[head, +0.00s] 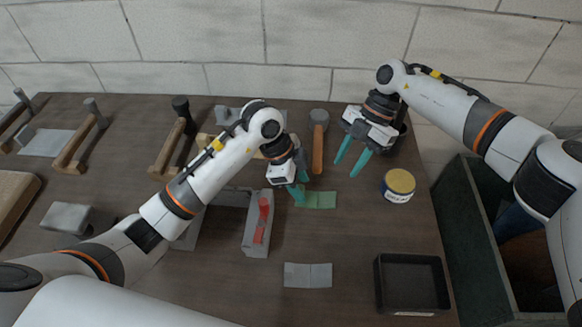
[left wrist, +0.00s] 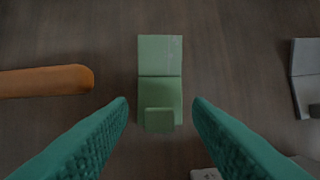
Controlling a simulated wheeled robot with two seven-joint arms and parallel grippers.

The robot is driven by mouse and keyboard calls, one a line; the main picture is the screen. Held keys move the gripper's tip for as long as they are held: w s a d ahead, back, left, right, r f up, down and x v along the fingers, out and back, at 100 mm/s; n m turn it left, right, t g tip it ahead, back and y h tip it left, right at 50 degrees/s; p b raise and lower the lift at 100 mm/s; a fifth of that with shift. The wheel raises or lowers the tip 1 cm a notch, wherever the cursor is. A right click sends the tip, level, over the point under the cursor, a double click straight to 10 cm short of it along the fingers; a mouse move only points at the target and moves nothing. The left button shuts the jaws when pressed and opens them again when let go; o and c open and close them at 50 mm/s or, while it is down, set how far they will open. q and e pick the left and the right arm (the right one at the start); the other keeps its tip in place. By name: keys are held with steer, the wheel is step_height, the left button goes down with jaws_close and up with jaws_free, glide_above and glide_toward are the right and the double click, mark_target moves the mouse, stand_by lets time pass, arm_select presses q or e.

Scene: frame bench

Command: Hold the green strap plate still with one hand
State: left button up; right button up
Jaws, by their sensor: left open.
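The green strap plate (head: 322,200) lies flat on the table just right of my left gripper (head: 302,190) in the head view. In the left wrist view the strap plate (left wrist: 160,58) has a flat section and a raised block at its near end. The left gripper's fingers (left wrist: 160,110) are open, one on each side of the near end, with gaps on both sides; nothing is held. My right gripper (head: 351,163) is open and empty, above the table up and right of the plate.
A mallet with an orange handle (head: 318,150) lies behind the plate. A yellow-lidded tin (head: 398,183) is to the right. A grey frame with a red clamp (head: 256,240) is at left. A grey plate (head: 308,275) and black tray (head: 412,308) lie in front. A dark green crate (head: 470,240) stands at right.

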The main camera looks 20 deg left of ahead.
mark_target(307, 194)
arm_select(q)
steer(key=shift+x, duration=1.25)
steer(key=shift+c, duration=0.5)
jaws_close()
arm_select(e)
steer(key=shift+c, duration=0.6)
